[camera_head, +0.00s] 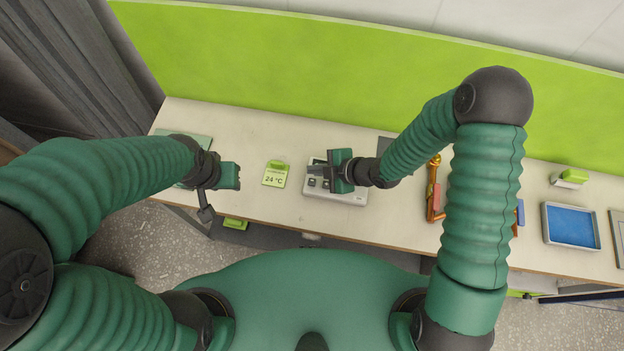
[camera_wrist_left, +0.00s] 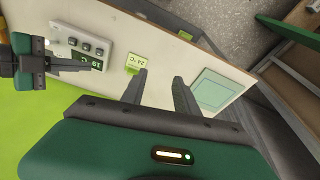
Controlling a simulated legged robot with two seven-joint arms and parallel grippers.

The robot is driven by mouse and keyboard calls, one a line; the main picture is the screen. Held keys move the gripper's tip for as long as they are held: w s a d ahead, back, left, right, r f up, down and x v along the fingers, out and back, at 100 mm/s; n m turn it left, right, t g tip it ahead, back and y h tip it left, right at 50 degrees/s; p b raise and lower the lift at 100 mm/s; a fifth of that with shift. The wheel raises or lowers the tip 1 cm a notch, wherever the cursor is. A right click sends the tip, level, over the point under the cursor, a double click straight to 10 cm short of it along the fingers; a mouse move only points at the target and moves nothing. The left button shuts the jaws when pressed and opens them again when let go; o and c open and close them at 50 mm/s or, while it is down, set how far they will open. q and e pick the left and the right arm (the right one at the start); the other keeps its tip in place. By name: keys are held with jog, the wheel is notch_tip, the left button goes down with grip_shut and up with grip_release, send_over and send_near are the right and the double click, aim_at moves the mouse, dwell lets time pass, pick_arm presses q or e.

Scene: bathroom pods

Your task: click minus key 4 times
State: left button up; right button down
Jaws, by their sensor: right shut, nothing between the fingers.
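A pale control box (camera_head: 345,197) with dark keys stands on the counter; it also shows in the left wrist view (camera_wrist_left: 88,32), with several keys (camera_wrist_left: 85,45) and a dark display (camera_wrist_left: 92,63) that seems to read 19 °C. The key markings are too small to tell which is minus. My right gripper (camera_head: 315,170) is shut and empty, over the box, with its fingers close to the keys and hiding part of the box. I cannot tell whether it touches a key. My left gripper (camera_head: 236,176) is left of the box; its fingers are apart and empty in the left wrist view (camera_wrist_left: 162,85).
A green and white card (camera_head: 275,175) reading 24 °C stands left of the box. A pale green mat (camera_head: 190,141) lies at the counter's left end. An orange pipe-like fixture (camera_head: 433,190) and a blue-filled tray (camera_head: 571,226) are to the right. A green wall (camera_head: 300,75) closes the back.

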pick_arm(q)
grip_shut()
dwell(1.6)
